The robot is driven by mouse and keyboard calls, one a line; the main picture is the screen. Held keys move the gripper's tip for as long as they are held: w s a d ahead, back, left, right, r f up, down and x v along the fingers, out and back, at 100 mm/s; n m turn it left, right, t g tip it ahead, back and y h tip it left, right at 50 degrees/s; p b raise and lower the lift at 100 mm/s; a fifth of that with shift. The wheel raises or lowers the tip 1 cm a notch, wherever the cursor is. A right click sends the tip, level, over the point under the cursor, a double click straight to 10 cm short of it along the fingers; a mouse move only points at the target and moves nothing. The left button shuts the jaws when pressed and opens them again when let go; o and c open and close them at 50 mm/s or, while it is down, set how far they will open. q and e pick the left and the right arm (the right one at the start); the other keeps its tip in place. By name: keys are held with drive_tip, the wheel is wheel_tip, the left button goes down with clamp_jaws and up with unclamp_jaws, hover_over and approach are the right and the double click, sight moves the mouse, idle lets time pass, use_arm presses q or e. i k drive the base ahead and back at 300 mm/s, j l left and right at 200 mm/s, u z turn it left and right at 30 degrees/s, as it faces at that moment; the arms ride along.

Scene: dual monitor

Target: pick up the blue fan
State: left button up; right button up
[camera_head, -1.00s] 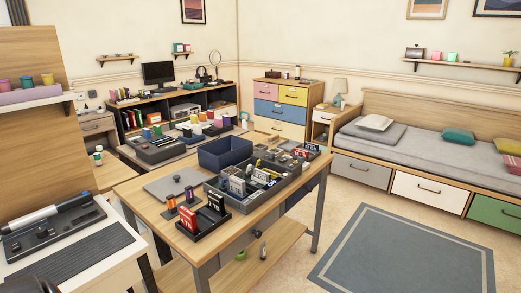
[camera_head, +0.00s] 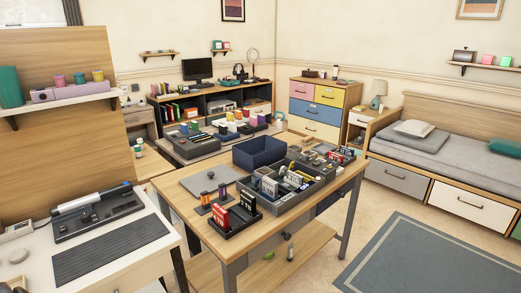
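I cannot make out a blue fan for certain. A thin round hoop on a stand (camera_head: 253,60) is on the desk at the back; I cannot tell whether it is a fan. A small pale teal and white item (camera_head: 279,119) shows at the far end of the low table behind the middle table, too small to identify. Neither of my grippers can be made out in the head view.
A wooden table (camera_head: 238,236) in the middle holds a dark blue bin (camera_head: 259,153) and grey trays. A white desk (camera_head: 98,262) with a keyboard-like ridged pad (camera_head: 110,248) is at front left. A bed (camera_head: 455,152) is at right. Rug-covered floor (camera_head: 430,262) is clear.

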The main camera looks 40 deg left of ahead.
sight(292, 148)
drive_tip(key=i+l+u, duration=0.2)
drive_tip(key=i+u, duration=0.25)
drive_tip(key=i+l+u, duration=0.25)
drive_tip(key=u, duration=0.2)
drive_tip(key=i+l+u, duration=0.25)
drive_tip(key=l+u, duration=0.25)
drive_tip(key=i+l, duration=0.15)
drive_tip(key=l, duration=0.2)
drive_tip(key=i+l+u, duration=0.15)
drive_tip(key=l, duration=0.2)
drive_tip(key=i+l, duration=0.15)
drive_tip(key=l, duration=0.2)
drive_tip(key=i+l+u, duration=0.1)
drive_tip(key=l, duration=0.3)
drive_tip(key=i+l+u, duration=0.1)
drive_tip(key=l, duration=0.25)
